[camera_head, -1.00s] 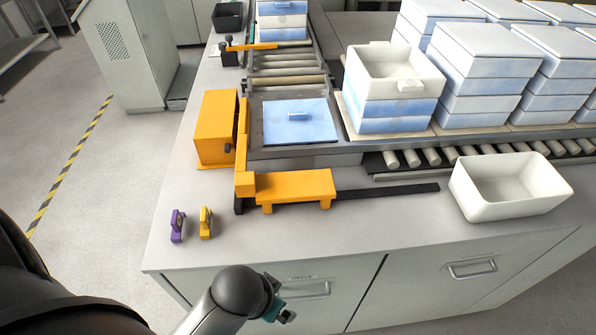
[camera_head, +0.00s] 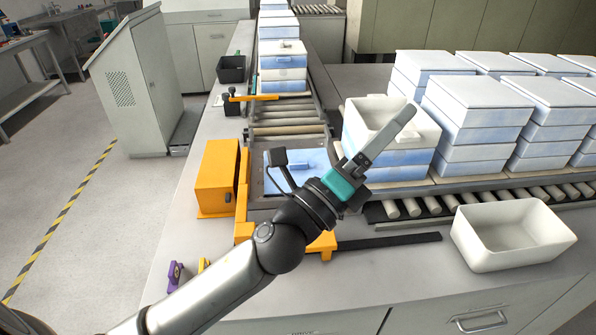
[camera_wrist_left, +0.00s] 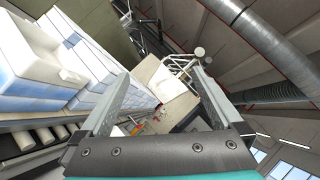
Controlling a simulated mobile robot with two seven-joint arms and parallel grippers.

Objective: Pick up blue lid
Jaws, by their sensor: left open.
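The blue lid (camera_head: 312,157) lies flat on a dark metal plate at the near end of the roller conveyor. It is partly hidden behind my left wrist and the wrist's small camera. My left gripper (camera_head: 406,113) is raised to the right of the lid and points up and right, in front of the open white-and-blue box (camera_head: 366,112). In the left wrist view its two fingers are spread, with nothing between them. The lid does not show in the left wrist view. My right gripper is not in view.
An orange block (camera_head: 217,178) stands left of the lid. Stacked boxes (camera_head: 478,118) fill the right side. An empty white bin (camera_head: 513,262) sits at the front right. Purple and yellow clips (camera_head: 174,275) lie by the left front edge, partly behind my arm.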

